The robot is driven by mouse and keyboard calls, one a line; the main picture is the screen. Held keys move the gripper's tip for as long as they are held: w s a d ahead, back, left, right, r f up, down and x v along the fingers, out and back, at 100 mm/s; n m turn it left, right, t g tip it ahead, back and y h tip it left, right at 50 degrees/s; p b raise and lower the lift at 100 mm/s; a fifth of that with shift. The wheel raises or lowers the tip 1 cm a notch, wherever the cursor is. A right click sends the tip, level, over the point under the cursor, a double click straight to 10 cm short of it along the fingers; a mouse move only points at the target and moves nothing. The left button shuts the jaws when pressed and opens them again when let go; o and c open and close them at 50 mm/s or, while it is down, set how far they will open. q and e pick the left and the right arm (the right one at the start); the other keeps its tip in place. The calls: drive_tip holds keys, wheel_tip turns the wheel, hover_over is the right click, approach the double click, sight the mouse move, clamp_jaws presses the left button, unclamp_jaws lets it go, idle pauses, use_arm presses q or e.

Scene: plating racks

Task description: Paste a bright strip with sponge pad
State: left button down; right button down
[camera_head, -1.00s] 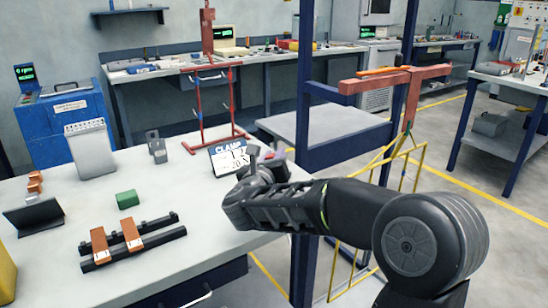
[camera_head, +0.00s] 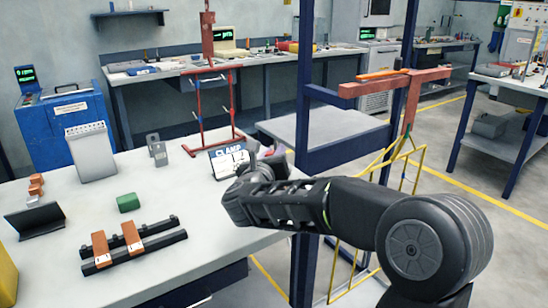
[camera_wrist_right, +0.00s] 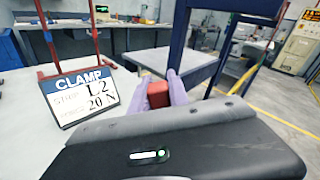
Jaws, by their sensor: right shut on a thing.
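My right gripper (camera_head: 270,154) is over the right edge of the white table, beside the CLAMP sign (camera_head: 229,160). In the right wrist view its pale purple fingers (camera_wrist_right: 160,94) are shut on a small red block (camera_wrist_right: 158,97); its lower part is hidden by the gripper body. Two copper-orange strips (camera_head: 133,238) with pale ends lie across a pair of black rails (camera_head: 165,241). A green block (camera_head: 128,203), perhaps the sponge pad, lies behind the rails. My left gripper is not in view.
A red rack (camera_head: 202,122) stands behind the sign, which also shows in the right wrist view (camera_wrist_right: 82,97). Small orange blocks (camera_head: 36,185), a dark stand (camera_head: 34,221) and a grey holder (camera_head: 92,150) stand at left. A blue post (camera_head: 303,90) rises close beyond my gripper.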

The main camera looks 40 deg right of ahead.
drive_tip(key=shift+r+p, duration=1.05)
drive_tip(key=shift+r, duration=1.5)
drive_tip(key=a+f+n+t+y+p, duration=0.2)
drive_tip(key=a+n+y+p, duration=0.1)
drive_tip(key=a, duration=0.5)
drive_tip(key=s+a+f+n+t+y+p, duration=0.1)
drive_tip(key=a+f+n+y+p, duration=0.1)
drive_tip(key=a+y+p, duration=0.3)
drive_tip(key=a+f+n+t+y+p, duration=0.2)
drive_tip(key=a+f+n+y+p, duration=0.1)
drive_tip(key=a, duration=0.8)
drive_tip(key=shift+s+a+n+t+y+p, duration=0.15)
drive_tip(key=shift+s+n+y+p, duration=0.1)
drive_tip(key=shift+n+y, duration=0.2)
drive_tip(key=shift+s+a+n+t+y+p, duration=0.1)
drive_tip(key=shift+a+n+t+y+p, duration=0.1)
drive_tip(key=shift+n+y, duration=0.2)
drive_tip(key=shift+d, duration=0.1)
